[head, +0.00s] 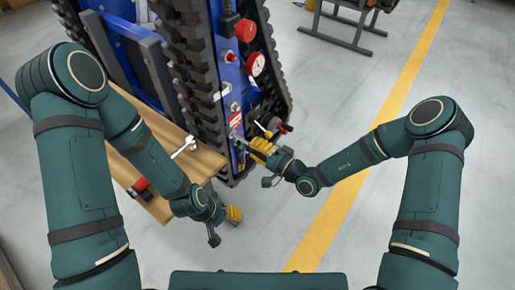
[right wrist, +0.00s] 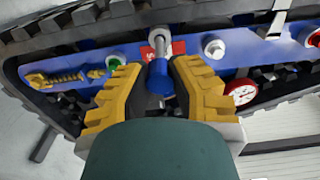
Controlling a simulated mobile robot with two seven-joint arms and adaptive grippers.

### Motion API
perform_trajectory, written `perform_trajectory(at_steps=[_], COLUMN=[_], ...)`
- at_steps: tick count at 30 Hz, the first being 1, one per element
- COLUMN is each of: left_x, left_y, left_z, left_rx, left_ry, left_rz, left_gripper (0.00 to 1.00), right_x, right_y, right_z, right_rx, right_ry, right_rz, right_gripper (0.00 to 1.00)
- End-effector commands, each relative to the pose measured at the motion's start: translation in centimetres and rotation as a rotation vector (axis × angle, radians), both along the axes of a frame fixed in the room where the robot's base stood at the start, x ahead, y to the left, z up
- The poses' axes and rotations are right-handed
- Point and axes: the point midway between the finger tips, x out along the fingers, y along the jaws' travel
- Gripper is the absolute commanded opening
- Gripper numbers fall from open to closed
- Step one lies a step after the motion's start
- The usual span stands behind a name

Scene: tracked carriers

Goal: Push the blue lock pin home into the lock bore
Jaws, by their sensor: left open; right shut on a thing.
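The blue lock pin (right wrist: 159,77) shows in the right wrist view, a blue handle with a silver shaft pointing at the carrier's blue side panel. My right gripper (head: 262,147) is shut on it, with yellow fingers on both sides of the blue part. The lock bore is not clearly visible; I cannot tell how deep the shaft sits. My left gripper (head: 234,214) is open and empty, low beside the wooden bench, away from the panel.
The tracked carrier (head: 190,75) stands upright with black tracks. Its panel holds a red knob (head: 245,30), a gauge (head: 256,64), a green fitting (right wrist: 115,62) and a yellow spring-like part (right wrist: 62,78). A wrench (head: 186,146) and a red-handled tool (head: 140,187) lie on the bench (head: 160,208).

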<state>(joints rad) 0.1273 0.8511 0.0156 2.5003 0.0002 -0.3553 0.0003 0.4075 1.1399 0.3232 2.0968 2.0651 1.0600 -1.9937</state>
Motion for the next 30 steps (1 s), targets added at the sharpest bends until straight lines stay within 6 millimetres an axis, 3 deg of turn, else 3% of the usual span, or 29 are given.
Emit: perform_trajectory(at_steps=[30], left_x=[0.0], left_y=[0.0], left_z=[-0.1], left_rx=[0.0], left_ry=[0.0], left_rz=[0.0], left_gripper=[0.57], right_x=[1.4], right_y=[1.9], right_z=[0.0], right_rx=[0.001], right_ry=[-0.001], right_rz=[0.001], right_gripper=[0.0])
